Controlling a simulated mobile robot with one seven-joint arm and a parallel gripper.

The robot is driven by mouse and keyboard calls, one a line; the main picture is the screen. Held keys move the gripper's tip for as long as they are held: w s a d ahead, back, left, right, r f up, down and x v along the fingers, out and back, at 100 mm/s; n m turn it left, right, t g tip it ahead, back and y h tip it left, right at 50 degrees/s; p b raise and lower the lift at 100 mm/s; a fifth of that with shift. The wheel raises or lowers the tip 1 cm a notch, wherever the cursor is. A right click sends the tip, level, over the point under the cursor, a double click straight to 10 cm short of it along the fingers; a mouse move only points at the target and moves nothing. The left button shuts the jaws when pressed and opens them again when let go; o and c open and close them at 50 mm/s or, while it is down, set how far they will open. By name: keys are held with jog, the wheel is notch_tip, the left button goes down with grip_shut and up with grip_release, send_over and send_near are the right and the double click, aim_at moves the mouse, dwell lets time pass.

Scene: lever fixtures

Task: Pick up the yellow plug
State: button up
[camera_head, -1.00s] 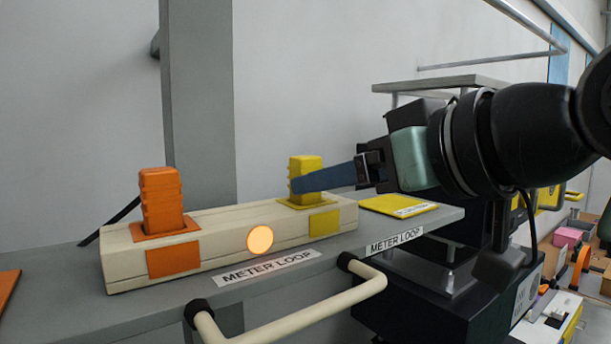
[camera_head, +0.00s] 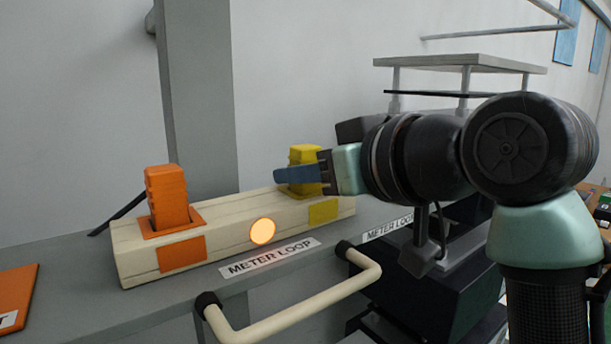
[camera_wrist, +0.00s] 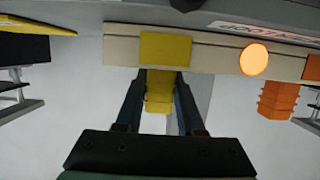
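The yellow plug (camera_head: 306,155) stands upright in the right end of the cream block (camera_head: 215,236). My gripper (camera_head: 283,175) reaches in level from the right, its blue finger hiding part of the plug's lower body. In the wrist view, which is upside down, the yellow plug (camera_wrist: 159,92) lies between the two dark fingers of my gripper (camera_wrist: 160,78). The fingers are apart, one on each side of the plug; whether they touch it is hard to tell. The plug still sits at the block.
An orange plug (camera_head: 166,196) stands in the block's left end. A lit orange lamp (camera_head: 262,232) is on the block's front. A cream handle rail (camera_head: 300,309) juts from the shelf's front edge. A raised grey platform (camera_head: 460,63) stands behind my arm.

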grip_shut()
jog(key=shift+r, duration=0.1)
